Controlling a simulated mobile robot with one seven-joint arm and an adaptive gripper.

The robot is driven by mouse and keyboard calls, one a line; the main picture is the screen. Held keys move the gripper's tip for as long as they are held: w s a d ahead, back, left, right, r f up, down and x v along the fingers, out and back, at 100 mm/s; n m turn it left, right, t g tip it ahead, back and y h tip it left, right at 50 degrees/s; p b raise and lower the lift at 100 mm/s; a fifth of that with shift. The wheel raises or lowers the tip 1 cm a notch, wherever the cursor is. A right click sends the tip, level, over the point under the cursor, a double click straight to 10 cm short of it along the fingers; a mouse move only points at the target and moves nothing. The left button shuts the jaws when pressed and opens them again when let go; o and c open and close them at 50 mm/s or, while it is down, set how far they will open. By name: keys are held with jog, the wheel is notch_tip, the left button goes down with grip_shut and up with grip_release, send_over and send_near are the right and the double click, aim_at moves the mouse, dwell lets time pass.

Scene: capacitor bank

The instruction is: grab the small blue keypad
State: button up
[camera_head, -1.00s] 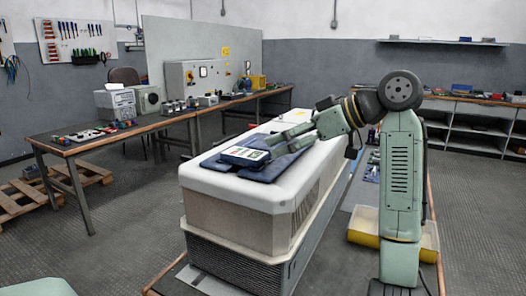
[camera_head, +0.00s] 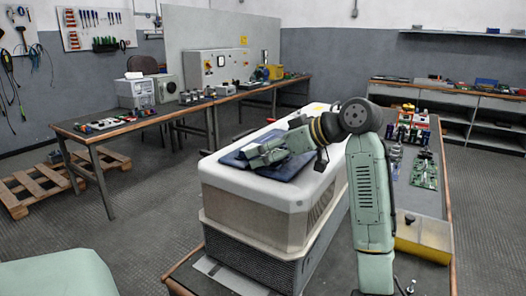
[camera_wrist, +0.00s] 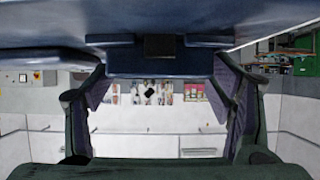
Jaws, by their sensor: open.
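My gripper (camera_head: 247,157) reaches left over the white-topped cabinet (camera_head: 262,192), low over a dark blue pad or cloth (camera_head: 292,170). In the wrist view my gripper (camera_wrist: 160,84) is open, one finger at each side. A dark blue block (camera_wrist: 125,62) with a black rectangle on it shows at the top, between or just beyond the fingers. It may be the blue keypad, seen edge-on; I cannot tell for sure. In the head view no keypad can be made out; my gripper covers part of the pad. I cannot tell whether the fingers touch anything.
A workbench with circuit boards (camera_head: 424,172) and a yellow bin (camera_head: 422,238) stands right of the cabinet. A long bench (camera_head: 180,112) with devices runs along the left and back. A wooden pallet (camera_head: 45,186) lies on the floor. Open floor lies at left.

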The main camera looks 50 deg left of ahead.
jog(key=c, duration=1.3)
jog(key=shift+r, duration=0.1)
jog(key=shift+r, duration=0.4)
notch_tip(320, 180, up, 2)
jog(key=shift+r+b, duration=0.2)
jog(key=shift+b, duration=0.4)
jog(key=w+a+p, duration=0.1)
jog(key=w+a, duration=0.2)
jog(key=w+a+r+p, duration=0.1)
jog(key=w+a, duration=0.2)
jog(key=a, duration=0.1)
jog(key=w+a+r+p, duration=0.1)
jog(key=w+a, duration=0.1)
jog(key=a, duration=0.2)
jog(key=shift+w+r, duration=0.15)
jog(key=shift+w, duration=0.25)
jog(key=shift+w+a+f+p, duration=0.2)
jog(key=shift+w+a+p, duration=0.3)
jog(key=shift+a+p, duration=0.3)
jog(key=shift+f, duration=0.1)
